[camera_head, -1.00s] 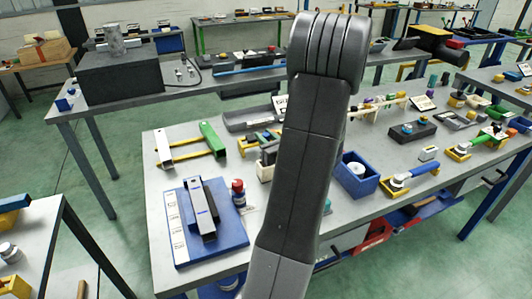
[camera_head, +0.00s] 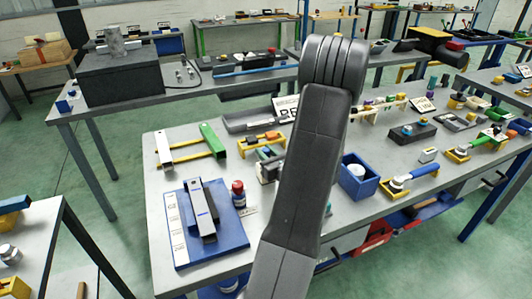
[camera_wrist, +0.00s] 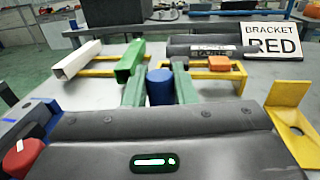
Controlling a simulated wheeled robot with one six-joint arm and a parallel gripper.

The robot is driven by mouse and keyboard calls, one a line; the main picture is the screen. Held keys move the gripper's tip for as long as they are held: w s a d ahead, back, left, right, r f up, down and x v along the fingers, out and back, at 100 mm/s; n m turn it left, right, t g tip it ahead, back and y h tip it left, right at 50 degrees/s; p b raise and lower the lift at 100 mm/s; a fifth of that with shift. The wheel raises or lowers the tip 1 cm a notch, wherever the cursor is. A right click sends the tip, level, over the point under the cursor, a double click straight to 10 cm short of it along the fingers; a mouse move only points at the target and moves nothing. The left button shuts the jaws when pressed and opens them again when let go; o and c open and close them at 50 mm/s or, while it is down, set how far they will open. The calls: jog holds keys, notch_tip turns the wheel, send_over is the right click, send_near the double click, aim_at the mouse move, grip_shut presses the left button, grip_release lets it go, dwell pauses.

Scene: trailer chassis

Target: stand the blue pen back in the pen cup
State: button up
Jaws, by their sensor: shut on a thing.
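In the wrist view my gripper (camera_wrist: 160,92) has its two green fingers closed on either side of a blue round-topped thing (camera_wrist: 160,86), which I take to be the blue pen. It stands up between the fingers; its lower part is hidden behind the gripper body. In the head view my own arm covers most of the gripper and the pen. I cannot pick out the pen cup for certain in either view.
A sign reading "BRACKET RED" (camera_wrist: 270,40) stands behind, by an orange block (camera_wrist: 220,63) on a yellow bracket. A red-capped bottle (camera_head: 238,193) stands by a blue board (camera_head: 225,237). A blue box (camera_head: 357,188) is right of my arm.

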jog(key=o, duration=1)
jog(key=shift+r+p, duration=0.15)
jog(key=shift+p, duration=0.15)
jog(key=shift+s+d, duration=0.2)
jog(key=shift+s, duration=0.05)
jog(key=b+v, duration=0.2)
jog(key=v, duration=0.9)
jog(key=shift+s, duration=0.2)
jog(key=shift+d, duration=0.1)
